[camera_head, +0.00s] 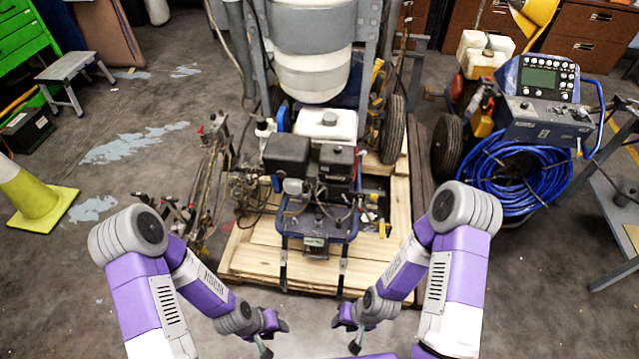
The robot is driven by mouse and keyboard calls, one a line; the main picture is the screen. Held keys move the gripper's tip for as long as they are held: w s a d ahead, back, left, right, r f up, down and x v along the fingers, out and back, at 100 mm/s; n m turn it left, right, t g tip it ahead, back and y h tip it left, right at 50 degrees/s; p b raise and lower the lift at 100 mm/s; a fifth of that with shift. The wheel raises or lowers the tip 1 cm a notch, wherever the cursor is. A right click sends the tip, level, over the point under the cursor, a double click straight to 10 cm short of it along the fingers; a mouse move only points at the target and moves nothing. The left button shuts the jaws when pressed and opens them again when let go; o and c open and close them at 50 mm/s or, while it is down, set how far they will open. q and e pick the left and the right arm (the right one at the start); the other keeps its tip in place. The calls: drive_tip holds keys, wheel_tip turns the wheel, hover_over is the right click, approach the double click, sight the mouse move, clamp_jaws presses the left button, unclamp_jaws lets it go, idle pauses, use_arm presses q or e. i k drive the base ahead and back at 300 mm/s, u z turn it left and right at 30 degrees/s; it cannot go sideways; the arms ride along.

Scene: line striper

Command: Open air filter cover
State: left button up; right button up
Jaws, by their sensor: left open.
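The line striper's engine sits on a blue frame (318,222) in the middle of the view. A black box-shaped cover (287,153), which looks like the air filter cover, is on the engine's left side and appears closed. A second dark block (337,163) is to its right; I cannot tell for sure which one covers the filter. My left gripper (274,338) is open and empty, low in the view and well short of the engine. My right gripper (346,334) looks open and empty, also low and apart from the engine.
The striper stands on a wooden pallet (260,255). A white tank (325,124) is behind the black cover. Metal arms and hoses (205,185) stick out at left. A blue hose coil (500,175) is at right. A yellow cone (35,200) stands far left. Floor before the pallet is clear.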

sight(329, 162)
drive_tip(key=u, duration=0.3)
drive_tip(key=i, duration=0.85)
drive_tip(key=z, duration=0.25)
